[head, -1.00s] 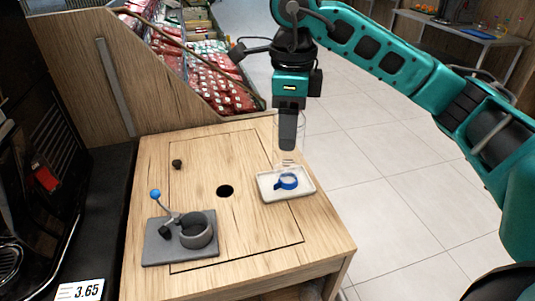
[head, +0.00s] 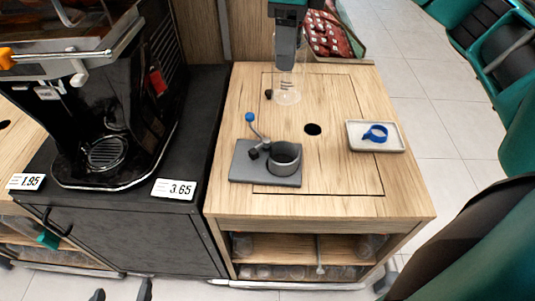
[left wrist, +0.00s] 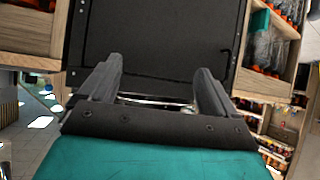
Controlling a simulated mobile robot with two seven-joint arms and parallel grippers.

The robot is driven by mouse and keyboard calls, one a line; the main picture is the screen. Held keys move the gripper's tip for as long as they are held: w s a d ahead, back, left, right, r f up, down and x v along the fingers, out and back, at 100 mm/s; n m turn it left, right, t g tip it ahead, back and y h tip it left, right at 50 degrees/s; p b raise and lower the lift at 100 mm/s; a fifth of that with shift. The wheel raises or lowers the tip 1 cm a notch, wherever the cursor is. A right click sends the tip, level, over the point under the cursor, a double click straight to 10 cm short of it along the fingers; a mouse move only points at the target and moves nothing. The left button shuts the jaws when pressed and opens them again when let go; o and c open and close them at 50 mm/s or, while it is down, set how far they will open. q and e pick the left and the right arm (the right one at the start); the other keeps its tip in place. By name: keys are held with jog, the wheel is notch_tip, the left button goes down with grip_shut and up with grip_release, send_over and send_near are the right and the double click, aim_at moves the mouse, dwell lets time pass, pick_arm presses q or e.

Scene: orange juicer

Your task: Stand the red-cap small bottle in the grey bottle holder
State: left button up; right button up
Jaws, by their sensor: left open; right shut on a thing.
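A small clear bottle (head: 289,92) hangs in my right gripper (head: 286,64), over the back middle of the wooden table. The gripper's dark fingers are shut on its upper part; I see no red cap. The grey bottle holder (head: 284,157) is a round open cup on a flat grey base at the table's front left. A lever with a blue knob (head: 250,117) stands beside the cup. The bottle is behind the holder and apart from it. My left gripper (left wrist: 158,70) is open and empty in the left wrist view, facing a dark panel.
A pale tray (head: 353,146) with a blue ring (head: 376,133) lies at the table's right. The table (head: 330,205) has a round black hole (head: 313,130) in its middle. A black machine (head: 110,110) stands on the dark counter to the left. Clear bottles lie on the shelf below.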

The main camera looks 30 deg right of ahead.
pick_arm(q)
jog(key=shift+w+d+f+b, duration=0.1)
jog(key=shift+d+f+b, duration=0.1)
jog(key=shift+f+b, duration=0.6)
jog(key=shift+w+d+f+b, duration=0.1)
jog(key=shift+d+f+b, duration=0.15)
jog(key=shift+f+b, duration=0.55)
jog(key=shift+w+d+f+b, duration=0.15)
jog(key=shift+f+b, duration=0.25)
jog(key=shift+b, duration=0.75)
pick_arm(e)
notch_tip(320, 180, down, 20)
jog(key=shift+r, duration=0.2)
pick_arm(q)
jog(key=shift+s+f, duration=0.1)
pick_arm(e)
jog(key=shift+f, duration=0.1)
jog(key=shift+f+b, duration=0.3)
jog(key=shift+b, duration=0.1)
jog(key=o, duration=1)
jog(key=shift+r, duration=0.1)
pick_arm(q)
jog(key=shift+f, duration=0.15)
pick_arm(e)
jog(key=shift+o, duration=0.2)
